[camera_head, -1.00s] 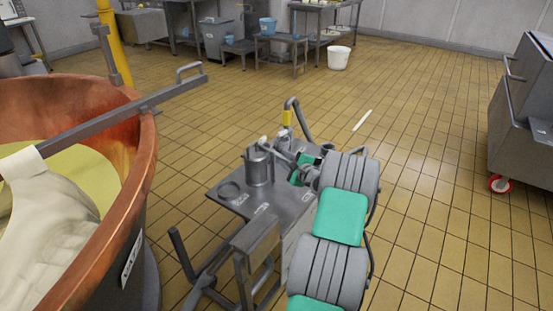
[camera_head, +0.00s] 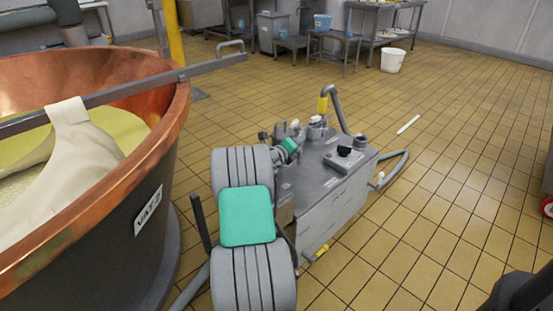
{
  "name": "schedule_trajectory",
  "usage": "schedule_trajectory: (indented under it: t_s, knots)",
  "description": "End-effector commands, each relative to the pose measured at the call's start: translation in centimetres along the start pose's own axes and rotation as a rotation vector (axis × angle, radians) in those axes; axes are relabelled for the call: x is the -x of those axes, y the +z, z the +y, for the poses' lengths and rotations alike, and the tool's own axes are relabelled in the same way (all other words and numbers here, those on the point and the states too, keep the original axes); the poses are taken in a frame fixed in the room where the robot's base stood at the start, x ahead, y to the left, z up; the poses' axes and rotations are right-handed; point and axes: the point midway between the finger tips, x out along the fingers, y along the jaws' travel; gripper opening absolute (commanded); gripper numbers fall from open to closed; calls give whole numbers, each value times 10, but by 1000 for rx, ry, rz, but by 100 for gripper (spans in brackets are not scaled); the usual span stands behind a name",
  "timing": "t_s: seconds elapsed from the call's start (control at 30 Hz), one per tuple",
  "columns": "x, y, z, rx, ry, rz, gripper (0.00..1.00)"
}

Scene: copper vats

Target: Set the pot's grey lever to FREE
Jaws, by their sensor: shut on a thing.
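The metal pot (camera_head: 280,130) stands on the steel cart top, mostly hidden behind my arm's green-capped wrist; only a grey part of it shows. My gripper (camera_head: 294,133) is at the top of the pot, small and partly covered by the wrist. It is shut, seemingly on the grey lever, though the lever itself is too small and hidden to make out. The lever's position and any FREE marking cannot be read.
A copper vat (camera_head: 150,140) with cloth and a bar across it stands at left. The cart (camera_head: 335,205) carries a black knob (camera_head: 345,151) and a bent hose (camera_head: 342,108). A white stick (camera_head: 408,124) lies on the tiled floor. Open floor lies to the right.

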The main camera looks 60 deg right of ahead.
Motion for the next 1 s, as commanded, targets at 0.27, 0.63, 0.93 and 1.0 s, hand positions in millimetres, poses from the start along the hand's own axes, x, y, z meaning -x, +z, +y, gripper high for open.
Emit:
schedule_trajectory:
  t_s: [0.27,0.63,0.93,1.0]
  knots:
    - [-6,-9,8,-35,-90,157,0]
    - [-1,2,10,-44,-121,216,0]
    - [0,4,12,-41,-118,216,0]
    - [0,4,12,-41,-117,216,28]
